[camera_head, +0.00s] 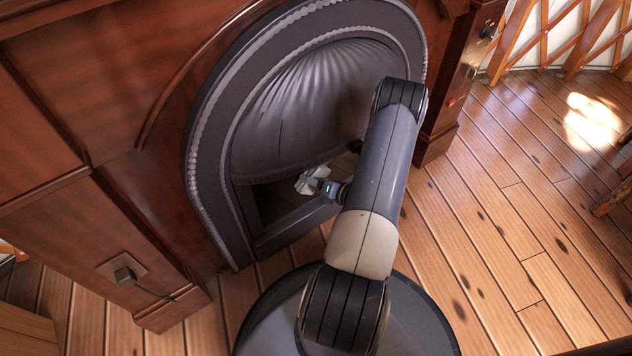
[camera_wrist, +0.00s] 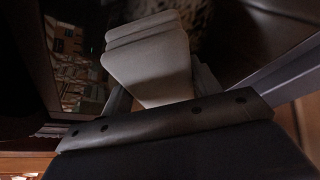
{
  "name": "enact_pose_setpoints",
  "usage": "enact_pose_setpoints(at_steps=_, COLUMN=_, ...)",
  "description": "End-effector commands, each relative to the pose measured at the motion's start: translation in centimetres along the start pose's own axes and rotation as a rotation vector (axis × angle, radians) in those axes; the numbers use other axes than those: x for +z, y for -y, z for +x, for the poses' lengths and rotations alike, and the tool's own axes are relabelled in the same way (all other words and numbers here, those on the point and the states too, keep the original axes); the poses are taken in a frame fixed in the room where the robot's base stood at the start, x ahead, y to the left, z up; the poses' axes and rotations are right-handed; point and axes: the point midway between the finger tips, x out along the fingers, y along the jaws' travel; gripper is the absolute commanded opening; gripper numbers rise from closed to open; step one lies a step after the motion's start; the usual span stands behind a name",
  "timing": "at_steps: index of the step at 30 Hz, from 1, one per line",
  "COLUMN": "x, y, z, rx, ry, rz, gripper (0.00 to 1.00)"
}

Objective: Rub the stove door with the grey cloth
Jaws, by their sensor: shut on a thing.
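The grey cloth (camera_head: 306,184) is a small, folded, pale grey pad. It shows larger in the wrist view (camera_wrist: 150,62), with its layers stacked. My gripper (camera_head: 325,187) is shut on it, with a finger on either side of the cloth in the wrist view. The stove door (camera_head: 268,205) is a dark, glossy panel low in the grey arched stove front. The cloth is at the door's upper right part in the head view. I cannot tell whether it touches the door. My arm hides the right part of the door.
The ribbed grey arch (camera_head: 300,95) bulges above the door. Brown wood panelling (camera_head: 75,100) surrounds the stove. A wall socket with a plug (camera_head: 124,273) is at lower left. The plank floor (camera_head: 510,240) is clear at right, with a lattice wall (camera_head: 560,40) behind.

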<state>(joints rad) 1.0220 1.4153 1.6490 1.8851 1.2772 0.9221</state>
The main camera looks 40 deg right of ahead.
Motion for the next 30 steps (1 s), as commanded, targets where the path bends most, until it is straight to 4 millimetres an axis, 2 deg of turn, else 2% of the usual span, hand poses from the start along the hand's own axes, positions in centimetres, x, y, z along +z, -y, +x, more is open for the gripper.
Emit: enact_pose_setpoints(at_steps=30, x=4.6, y=4.8, z=-1.8, rx=-0.001, ry=0.002, rz=-0.002, gripper=0.4)
